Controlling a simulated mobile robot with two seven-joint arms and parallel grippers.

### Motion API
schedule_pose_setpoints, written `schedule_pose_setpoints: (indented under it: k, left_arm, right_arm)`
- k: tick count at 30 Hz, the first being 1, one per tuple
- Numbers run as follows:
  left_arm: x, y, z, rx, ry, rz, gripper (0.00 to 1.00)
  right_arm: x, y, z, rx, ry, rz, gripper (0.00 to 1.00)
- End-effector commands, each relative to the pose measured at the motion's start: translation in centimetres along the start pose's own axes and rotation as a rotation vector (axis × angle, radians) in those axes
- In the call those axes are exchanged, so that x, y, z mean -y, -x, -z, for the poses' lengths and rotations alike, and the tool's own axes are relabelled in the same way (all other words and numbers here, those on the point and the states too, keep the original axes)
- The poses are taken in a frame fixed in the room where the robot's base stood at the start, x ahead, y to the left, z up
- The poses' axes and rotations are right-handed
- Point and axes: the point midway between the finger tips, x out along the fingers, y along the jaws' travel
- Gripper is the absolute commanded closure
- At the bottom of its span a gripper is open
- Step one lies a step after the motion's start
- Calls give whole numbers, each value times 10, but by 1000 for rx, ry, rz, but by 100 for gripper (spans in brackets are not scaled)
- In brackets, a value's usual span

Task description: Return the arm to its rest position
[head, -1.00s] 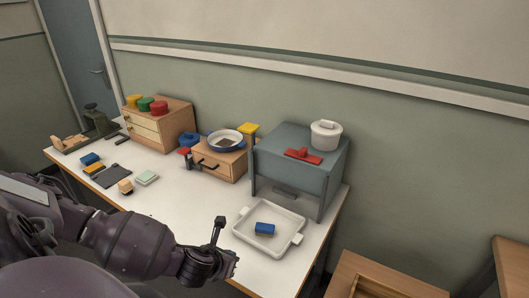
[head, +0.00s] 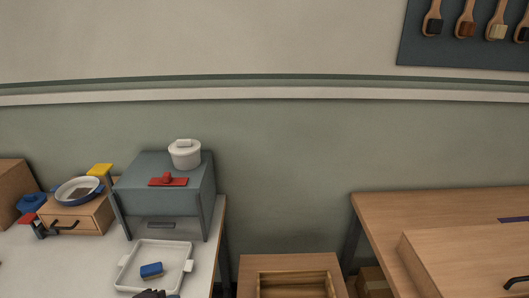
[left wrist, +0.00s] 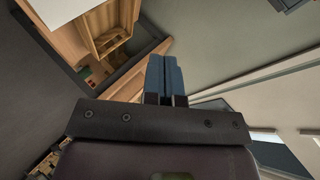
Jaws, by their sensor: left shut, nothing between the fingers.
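My left gripper (left wrist: 163,78) shows in the left wrist view with its two blue fingers side by side, shut and empty. In the head view only a small dark part of my left arm (head: 152,294) shows at the bottom edge, just below the white tray (head: 184,247); the rest is out of frame. A blue block (head: 151,270) lies in that tray, apart from the fingers as far as I can see. My right arm and gripper are in neither view.
A grey box-like unit (head: 150,207) stands behind the tray, with a white lidded pot (head: 185,153) and a red-handled piece (head: 167,180) on top. A wooden drawer box (head: 92,216) carries a pan (head: 78,190). A wooden bench (head: 380,215) is at right. Brushes hang on a wall panel (head: 410,48).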

Motion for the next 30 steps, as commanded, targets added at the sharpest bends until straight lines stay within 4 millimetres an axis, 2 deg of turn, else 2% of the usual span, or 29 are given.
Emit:
schedule_pose_setpoints:
  k: [3,7,11,15,20,24,27,30]
  left_arm:
    - [-4,-3,16,-43,294,53,100]
    - [-8,-1,21,-65,570,111,100]
    - [-18,5,15,-58,805,172,100]
    - [-39,17,-1,-10,1000,236,100]
    - [-76,36,-21,89,1165,286,100]
    - [-107,50,-26,156,1256,298,100]
    - [-121,56,-24,177,1279,289,100]
    - [-126,58,-25,185,1280,284,100]
  right_arm:
    - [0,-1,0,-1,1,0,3]
    - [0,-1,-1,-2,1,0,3]
    - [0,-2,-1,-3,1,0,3]
    - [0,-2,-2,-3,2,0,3]
    - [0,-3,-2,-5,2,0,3]
    - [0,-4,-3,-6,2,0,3]
    - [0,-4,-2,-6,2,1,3]
    - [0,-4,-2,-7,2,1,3]
